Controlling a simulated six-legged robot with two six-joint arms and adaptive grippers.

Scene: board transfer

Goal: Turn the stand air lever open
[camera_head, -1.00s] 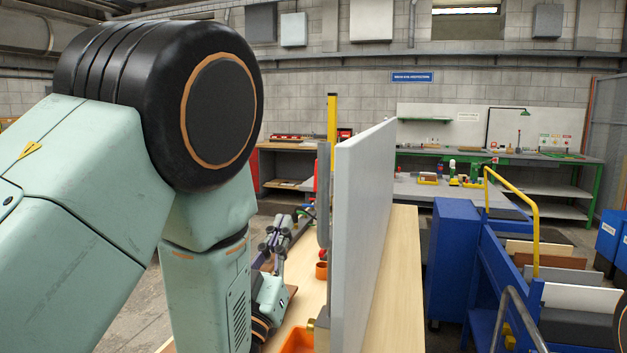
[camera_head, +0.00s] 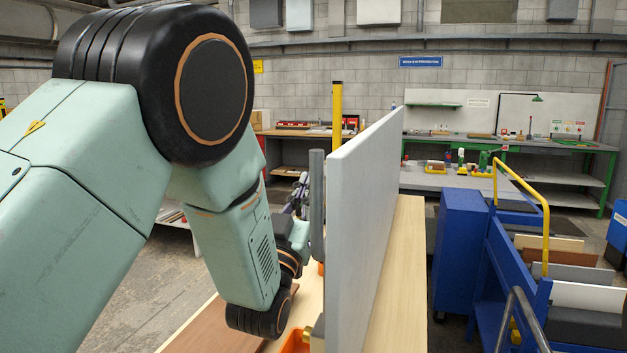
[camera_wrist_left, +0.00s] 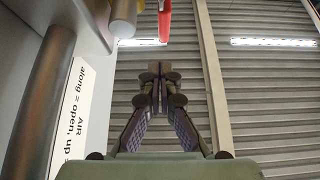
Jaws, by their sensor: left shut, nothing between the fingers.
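The red air lever (camera_wrist_left: 164,20) shows at the top of the left wrist view, just ahead of my fingertips with a visible gap. A brass-coloured fitting (camera_wrist_left: 123,18) is left of it. A white label (camera_wrist_left: 70,125) reads "AIR along = open, up", its end cut off. My left gripper (camera_wrist_left: 157,85) is shut and empty. In the head view my left gripper (camera_head: 298,198) is beside the grey post (camera_head: 317,205) on the left side of the upright grey board (camera_head: 362,205), partly hidden by my wrist. The lever cannot be made out there. My right gripper is not in view.
A wooden bench top (camera_head: 402,265) runs under the board, with an orange tray (camera_head: 296,342) at its near end. A thick grey pipe (camera_wrist_left: 42,105) stands close on the left in the wrist view. A blue cart (camera_head: 478,255) with a yellow rail is on the right.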

